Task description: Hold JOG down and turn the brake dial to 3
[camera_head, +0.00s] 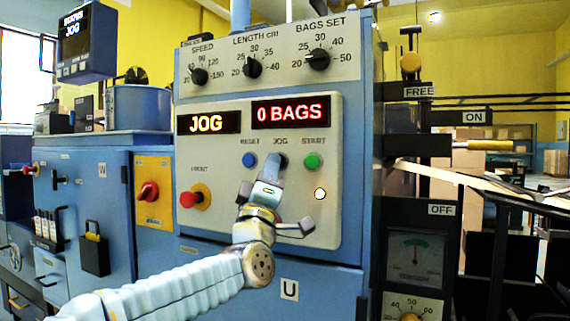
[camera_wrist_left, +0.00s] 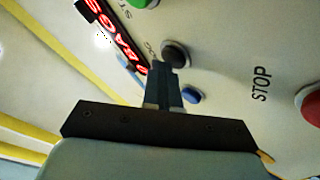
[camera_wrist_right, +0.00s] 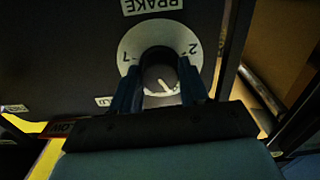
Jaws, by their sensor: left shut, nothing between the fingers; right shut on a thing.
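The JOG button (camera_wrist_left: 175,52) is dark and round on the beige panel in the left wrist view. My left gripper (camera_wrist_left: 158,68) is shut and empty, its tips at the button's edge; I cannot tell how far the button is pressed. In the head view the left gripper (camera_head: 271,165) covers most of the button. The left display (camera_head: 208,122) reads JOG. The brake dial (camera_wrist_right: 160,72), a grey knob with a white pointer on a pale numbered disc, shows upside down in the right wrist view. My right gripper (camera_wrist_right: 159,90) is shut on its knob. The pointer slants toward the lower right.
The blue RESET button (camera_head: 249,160) and green START button (camera_head: 313,161) flank JOG closely. A red button (camera_head: 195,197) sits lower left. A lamp (camera_head: 320,194) glows lower right. The right display (camera_head: 291,111) reads 0 BAGS.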

